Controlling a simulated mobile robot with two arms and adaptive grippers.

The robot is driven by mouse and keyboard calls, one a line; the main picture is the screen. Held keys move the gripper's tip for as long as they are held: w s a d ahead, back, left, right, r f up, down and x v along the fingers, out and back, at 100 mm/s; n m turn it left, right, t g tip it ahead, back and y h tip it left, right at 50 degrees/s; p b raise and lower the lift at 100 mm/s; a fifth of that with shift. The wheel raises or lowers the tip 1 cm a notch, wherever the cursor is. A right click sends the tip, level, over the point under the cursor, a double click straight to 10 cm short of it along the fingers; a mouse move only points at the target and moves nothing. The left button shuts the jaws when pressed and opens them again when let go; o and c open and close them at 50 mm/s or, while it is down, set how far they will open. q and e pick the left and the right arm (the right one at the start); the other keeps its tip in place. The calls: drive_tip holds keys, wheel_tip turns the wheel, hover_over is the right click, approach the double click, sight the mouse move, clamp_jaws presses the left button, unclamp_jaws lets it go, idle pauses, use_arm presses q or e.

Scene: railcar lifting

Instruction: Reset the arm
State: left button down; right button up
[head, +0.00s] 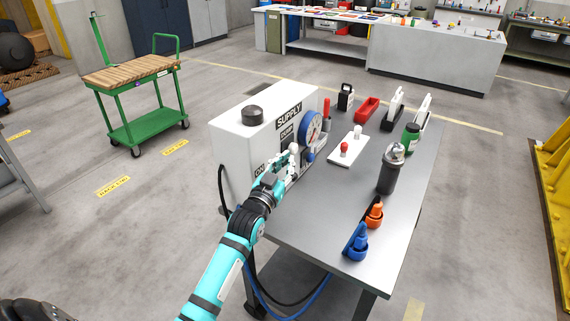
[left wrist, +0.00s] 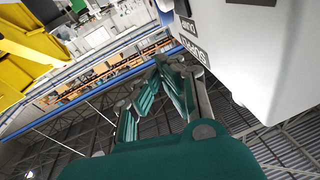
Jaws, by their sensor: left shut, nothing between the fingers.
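My left arm comes up from the bottom of the head view to the white supply box (head: 262,135) on the grey table. My left gripper (head: 293,152) is shut and empty, close in front of the box's right-hand face, by the round blue-rimmed gauge (head: 311,128). I cannot tell whether it touches the box. In the left wrist view the closed fingers (left wrist: 172,64) point up beside the pale box (left wrist: 245,50) with its dark labels. My right gripper is not in view.
The table (head: 325,208) holds a white plate with red and white knobs (head: 347,148), a dark grey canister (head: 389,170), a green-capped bottle (head: 410,138), and blue (head: 357,243) and orange (head: 374,215) pieces. A green cart (head: 138,92) stands left. Floor between is clear.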

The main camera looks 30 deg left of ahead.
use_arm(q)
drive_tip(key=s+d+f+m+g+h, duration=0.1)
drive_tip(key=s+d+f+g, duration=0.3)
drive_tip(key=s+f, duration=0.45)
drive_tip(key=s+d+f+g, duration=0.45)
drive_tip(key=s+f, duration=0.25)
drive_tip(key=s, duration=0.2)
drive_tip(key=s+d+f+g, duration=0.15)
drive_tip(key=s+g, duration=0.25)
drive_tip(key=s, duration=0.7)
drive_tip(key=s+d+f+g, duration=0.1)
drive_tip(key=s+f+g, duration=0.25)
drive_tip(key=s, duration=0.65)
wheel_tip(320, 180, down, 26)
drive_tip(key=s+r+g+b, duration=0.1)
drive_tip(key=b, duration=0.1)
drive_tip(key=s+a+f+g+b, duration=0.1)
drive_tip(key=s+a+f, duration=0.2)
drive_tip(key=s+f, duration=1.4)
wheel_tip(320, 180, down, 2)
drive_tip(key=shift+m, duration=0.3)
